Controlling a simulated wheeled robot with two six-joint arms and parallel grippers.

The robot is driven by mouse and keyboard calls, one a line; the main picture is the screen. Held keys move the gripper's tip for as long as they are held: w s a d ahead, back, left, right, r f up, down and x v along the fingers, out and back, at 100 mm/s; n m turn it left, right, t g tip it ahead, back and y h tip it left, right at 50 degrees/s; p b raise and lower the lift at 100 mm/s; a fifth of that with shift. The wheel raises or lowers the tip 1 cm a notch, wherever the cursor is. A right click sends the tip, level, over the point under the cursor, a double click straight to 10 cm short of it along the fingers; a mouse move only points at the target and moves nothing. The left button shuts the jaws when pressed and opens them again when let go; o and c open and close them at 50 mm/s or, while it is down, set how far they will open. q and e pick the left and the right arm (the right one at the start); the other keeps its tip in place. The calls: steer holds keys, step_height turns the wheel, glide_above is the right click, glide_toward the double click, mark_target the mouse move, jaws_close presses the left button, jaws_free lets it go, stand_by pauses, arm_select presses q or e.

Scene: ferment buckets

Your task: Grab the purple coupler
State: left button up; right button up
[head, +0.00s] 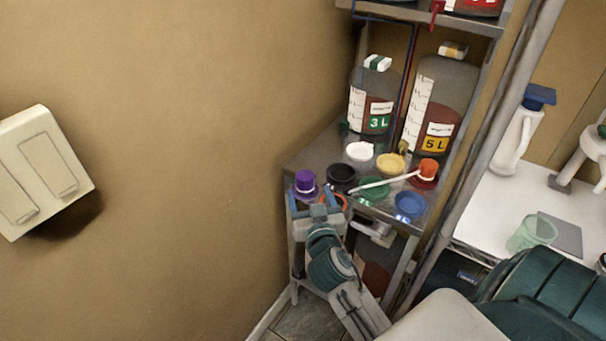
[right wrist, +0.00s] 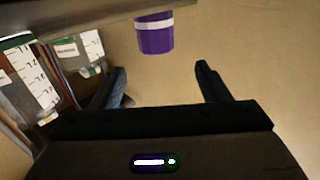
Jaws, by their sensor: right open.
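The purple coupler (head: 305,182) stands at the left front corner of the metal shelf, a purple cap shape with a pale band and a wider base. In the right wrist view the purple coupler (right wrist: 155,36) shows at the top, ahead of the fingers and apart from them. My right gripper (head: 314,200) is at the shelf's front edge, just beside and in front of the coupler. In the right wrist view its two fingers (right wrist: 163,85) are spread with nothing between them. My left gripper is not in view.
Bottles marked 3 L (head: 372,95) and 5 L (head: 440,95) stand behind. The wall lies left.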

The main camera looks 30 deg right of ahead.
mark_target(306, 176)
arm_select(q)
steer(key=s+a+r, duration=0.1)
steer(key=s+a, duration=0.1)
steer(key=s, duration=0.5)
arm_select(e)
steer(key=x, duration=0.3)
steer(key=shift+p, duration=0.4)
steer(key=p+x, duration=0.2)
steer(key=x, duration=0.3)
steer(key=shift+s+d+f+p, duration=0.1)
steer(key=shift+d+p, duration=0.1)
steer(key=shift+p, duration=0.1)
steer(key=shift+w+d+f, duration=0.15)
steer(key=shift+w, duration=0.1)
steer(key=shift+c, duration=0.7)
steer(key=c, duration=1)
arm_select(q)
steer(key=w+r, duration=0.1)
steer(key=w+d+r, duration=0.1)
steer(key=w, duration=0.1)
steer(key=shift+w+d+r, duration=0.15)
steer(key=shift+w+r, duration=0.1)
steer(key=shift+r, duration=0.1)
